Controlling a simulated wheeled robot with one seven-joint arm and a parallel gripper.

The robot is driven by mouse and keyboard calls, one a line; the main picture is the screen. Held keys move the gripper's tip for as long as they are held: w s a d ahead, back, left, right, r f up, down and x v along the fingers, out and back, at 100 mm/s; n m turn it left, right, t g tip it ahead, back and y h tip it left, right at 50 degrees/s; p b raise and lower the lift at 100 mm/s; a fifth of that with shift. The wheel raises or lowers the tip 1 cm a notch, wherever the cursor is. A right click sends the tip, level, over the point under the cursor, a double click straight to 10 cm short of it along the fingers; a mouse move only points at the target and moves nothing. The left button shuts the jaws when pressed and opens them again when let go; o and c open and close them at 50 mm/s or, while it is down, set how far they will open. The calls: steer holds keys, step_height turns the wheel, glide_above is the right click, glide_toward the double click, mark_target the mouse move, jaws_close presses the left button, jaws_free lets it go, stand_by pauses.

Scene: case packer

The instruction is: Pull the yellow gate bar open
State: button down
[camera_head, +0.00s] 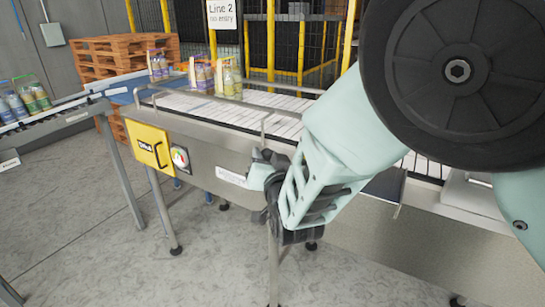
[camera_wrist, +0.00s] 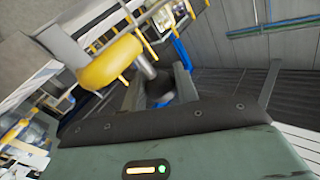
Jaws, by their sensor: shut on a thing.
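The yellow gate bar (camera_wrist: 108,63) shows in the wrist view as a thick, rounded yellow piece, with a short grey metal stub on its right end running toward my fingers. In the wrist view my gripper (camera_wrist: 158,84) is closed at that stub; the exact contact is partly hidden by the fingers. In the head view my gripper (camera_head: 266,163) is at the front side of the conveyor, beside a thin upright rail post. I cannot make out the gate bar there; my gripper and arm cover that spot.
The conveyor (camera_head: 230,151) runs behind my gripper, with a guard rail along it. Bottle packs (camera_head: 228,79) stand at the far end. Wooden pallets (camera_head: 112,62) are stacked behind. Floor in front is clear.

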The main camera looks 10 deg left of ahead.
steer(key=c, duration=1.1)
jaws_free()
steer(key=shift+s+d, duration=0.15)
steer(key=shift+s, duration=0.15)
steer(key=b+v, duration=0.6)
steer(key=v, duration=1)
steer(key=shift+s+d+b, duration=0.25)
steer(key=shift+s+b, duration=0.05)
steer(key=shift+s, duration=0.05)
steer(key=shift+r, duration=0.1)
